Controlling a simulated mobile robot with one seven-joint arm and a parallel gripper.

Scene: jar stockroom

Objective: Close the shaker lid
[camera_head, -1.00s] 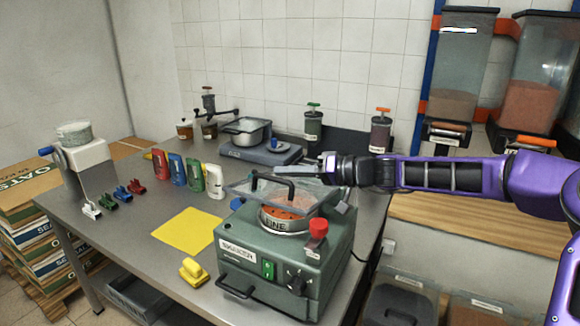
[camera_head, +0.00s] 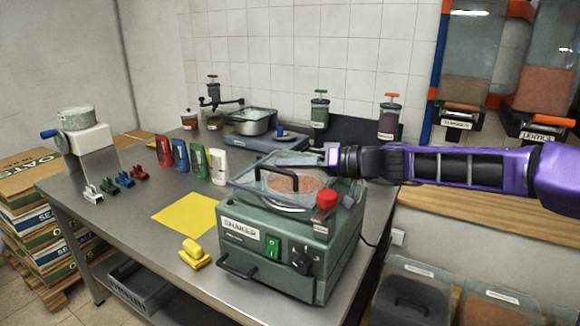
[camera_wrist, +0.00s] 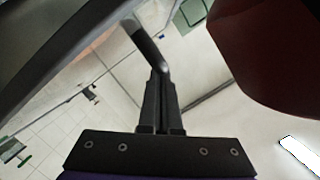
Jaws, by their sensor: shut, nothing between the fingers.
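The shaker (camera_head: 240,232) is a green box machine at the table's right front. Its clear lid (camera_head: 250,178) has a grey frame and a black arched handle (camera_head: 262,161). The lid lies nearly level over the round sieve (camera_head: 285,205), whose orange-red contents show through it. I cannot tell whether the lid is fully down. My gripper (camera_head: 325,161) reaches in from the right, at the lid's right rear side, with its fingers shut and empty. In the wrist view the shut fingertips (camera_wrist: 158,75) are close to a dark bar; contact is unclear.
A red knob (camera_head: 326,198) stands on the shaker's right front corner. Coloured packets (camera_head: 198,160), a scale with a pan (camera_head: 250,126) and wall-side jars (camera_head: 319,112) stand behind.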

